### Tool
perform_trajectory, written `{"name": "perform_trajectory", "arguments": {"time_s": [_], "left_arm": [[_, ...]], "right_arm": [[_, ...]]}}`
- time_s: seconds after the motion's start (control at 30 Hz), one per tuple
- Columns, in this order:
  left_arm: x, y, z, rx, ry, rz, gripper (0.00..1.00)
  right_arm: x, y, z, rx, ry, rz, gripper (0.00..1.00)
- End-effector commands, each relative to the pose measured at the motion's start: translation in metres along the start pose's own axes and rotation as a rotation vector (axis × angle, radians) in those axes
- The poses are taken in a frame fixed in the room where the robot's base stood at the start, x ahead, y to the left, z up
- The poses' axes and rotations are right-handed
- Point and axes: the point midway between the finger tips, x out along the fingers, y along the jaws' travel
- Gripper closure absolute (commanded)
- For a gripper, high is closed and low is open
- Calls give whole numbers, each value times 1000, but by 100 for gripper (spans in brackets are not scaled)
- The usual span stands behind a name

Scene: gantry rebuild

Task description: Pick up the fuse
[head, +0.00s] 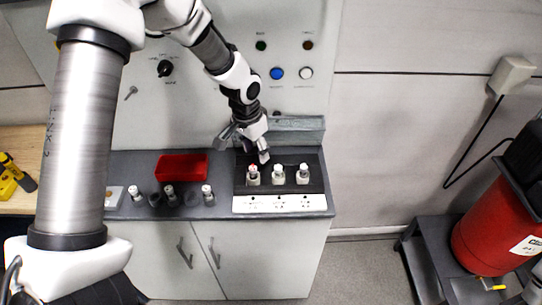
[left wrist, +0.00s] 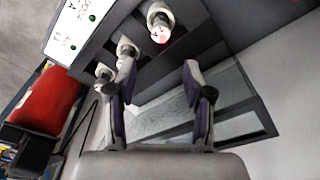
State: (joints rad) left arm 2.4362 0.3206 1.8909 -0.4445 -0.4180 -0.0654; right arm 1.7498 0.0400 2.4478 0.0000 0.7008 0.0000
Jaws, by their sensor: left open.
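Three white fuses stand upright in a row in a dark fuse block (head: 241,188) on the grey counter. The left fuse (head: 253,176) has a red mark on its top; beside it are the middle fuse (head: 278,175) and the right fuse (head: 303,175). My left gripper (head: 248,146) is open and empty, just behind the row near the left fuse. In the left wrist view, the fingers (left wrist: 160,95) are spread apart with nothing between them, and the red-marked fuse (left wrist: 160,27) is ahead of them. My right gripper is out of view.
More white fuses (head: 136,196) (head: 169,191) (head: 207,195) and dark round holders stand on the counter's left part. A red bin (head: 181,167) is behind them. A grey-green open box (head: 297,130) is behind the block. A control panel rises at the back.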

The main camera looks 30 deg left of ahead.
Motion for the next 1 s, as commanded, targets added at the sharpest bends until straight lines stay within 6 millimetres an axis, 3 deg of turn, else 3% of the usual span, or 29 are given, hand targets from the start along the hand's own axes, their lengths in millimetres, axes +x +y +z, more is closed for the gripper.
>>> {"name": "perform_trajectory", "arguments": {"time_s": [0.27,0.5,0.7,0.73,0.87,1.0], "left_arm": [[31,-1,3,0,-3,1,49],[73,-3,4,0,-3,0,49],[77,-3,4,0,0,0,49],[77,-3,4,0,0,0,52],[76,-3,4,0,0,0,98],[76,-3,4,0,0,0,100]], "right_arm": [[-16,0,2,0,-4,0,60],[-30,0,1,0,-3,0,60],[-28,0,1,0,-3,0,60],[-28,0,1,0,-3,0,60],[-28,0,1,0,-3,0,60],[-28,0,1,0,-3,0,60]]}}
